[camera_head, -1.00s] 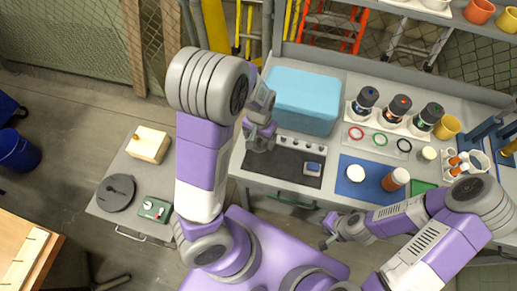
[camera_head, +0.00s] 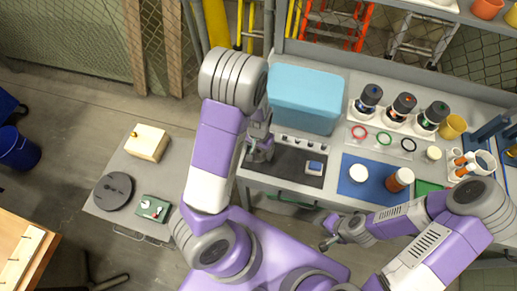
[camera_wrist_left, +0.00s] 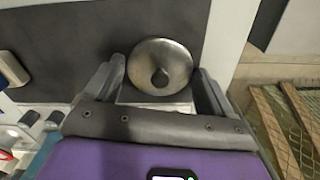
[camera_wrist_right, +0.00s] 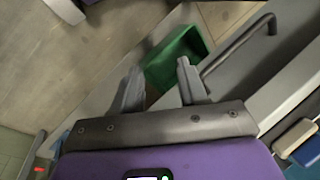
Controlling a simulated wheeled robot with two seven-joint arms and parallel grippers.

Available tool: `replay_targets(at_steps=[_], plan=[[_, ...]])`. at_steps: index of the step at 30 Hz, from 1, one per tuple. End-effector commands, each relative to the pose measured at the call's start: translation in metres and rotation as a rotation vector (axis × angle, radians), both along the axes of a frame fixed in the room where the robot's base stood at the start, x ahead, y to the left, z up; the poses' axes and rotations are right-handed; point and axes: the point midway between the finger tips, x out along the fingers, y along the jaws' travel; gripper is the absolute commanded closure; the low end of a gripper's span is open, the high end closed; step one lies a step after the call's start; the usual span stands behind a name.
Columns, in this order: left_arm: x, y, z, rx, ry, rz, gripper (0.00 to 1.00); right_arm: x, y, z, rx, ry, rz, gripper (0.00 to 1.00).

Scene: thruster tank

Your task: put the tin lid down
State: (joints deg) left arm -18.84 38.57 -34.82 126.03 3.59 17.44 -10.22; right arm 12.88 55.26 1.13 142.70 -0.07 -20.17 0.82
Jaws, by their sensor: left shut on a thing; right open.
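The tin lid (camera_wrist_left: 160,67) is a round, shiny metal disc with a dark knob-like middle, seen in the left wrist view. My left gripper (camera_wrist_left: 160,85) is shut on it, with one finger at each side. In the head view my left gripper (camera_head: 260,150) is at the left end of the dark mat (camera_head: 288,165); I cannot make out the lid there. Whether the lid touches the mat is unclear. My right gripper (camera_head: 328,241) is open and empty in front of the bench; its spread fingers also show in the right wrist view (camera_wrist_right: 157,70).
A blue box (camera_head: 305,95) stands behind the mat. A small blue-and-white block (camera_head: 314,167) lies on the mat's right part. A blue mat (camera_head: 350,190) to the right carries a white disc (camera_head: 358,173) and an orange-brown jar (camera_head: 398,180). The mat's middle is clear.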

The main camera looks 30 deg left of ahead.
Motion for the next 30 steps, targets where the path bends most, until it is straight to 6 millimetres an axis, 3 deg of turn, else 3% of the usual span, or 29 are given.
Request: replay_targets(at_steps=[4,5,8,15,19,30], plan=[[0.000,0.000,-0.004,0.000,0.000,0.000,0.44,0.000,0.000,-0.004,0.000,0.000,0.000,0.57],[0.000,0.000,-0.004,0.000,0.000,0.000,0.12,0.000,0.000,-0.003,0.000,0.000,0.000,0.57],[0.000,0.000,-0.003,0.000,0.000,0.000,0.00,0.000,0.000,-0.002,0.000,0.000,0.000,0.57],[0.000,0.000,-0.002,0.000,0.000,0.000,0.00,0.000,0.000,-0.001,0.000,0.000,0.000,0.57],[0.001,0.000,0.010,0.000,-0.003,0.000,0.00,0.000,0.000,0.003,0.000,0.000,0.000,0.57],[0.001,-0.001,0.089,-0.002,-0.005,-0.001,0.00,0.000,0.000,0.025,0.000,0.000,0.000,0.57]])
